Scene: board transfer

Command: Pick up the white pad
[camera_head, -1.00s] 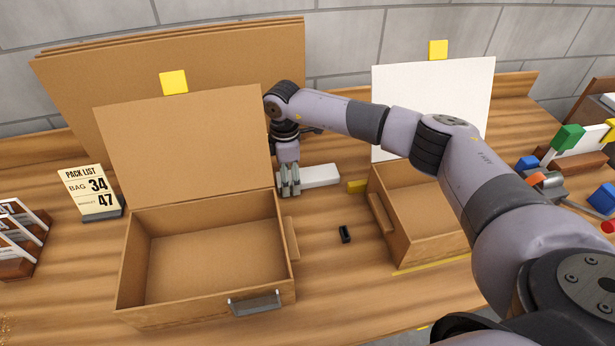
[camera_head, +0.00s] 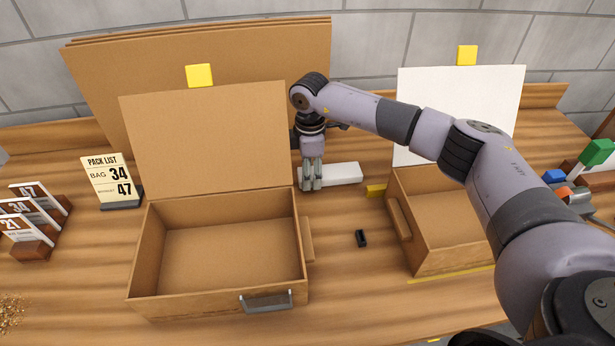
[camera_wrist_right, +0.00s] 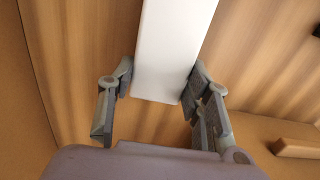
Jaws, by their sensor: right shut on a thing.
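The white pad (camera_head: 334,174) is a long white block lying on the wooden table between the two open boxes. My right gripper (camera_head: 312,184) is at the pad's left end in the head view. In the right wrist view the pad (camera_wrist_right: 172,45) runs between the two fingers of my right gripper (camera_wrist_right: 160,90), which press on its sides near one end. I cannot tell whether the pad is off the table. My left gripper is not in view.
A large open cardboard-coloured box (camera_head: 225,258) is at the front left, with a smaller open box (camera_head: 445,222) at the right. A small black piece (camera_head: 361,238) lies between them. A pack list card (camera_head: 112,180) and a card rack (camera_head: 35,220) stand at the left.

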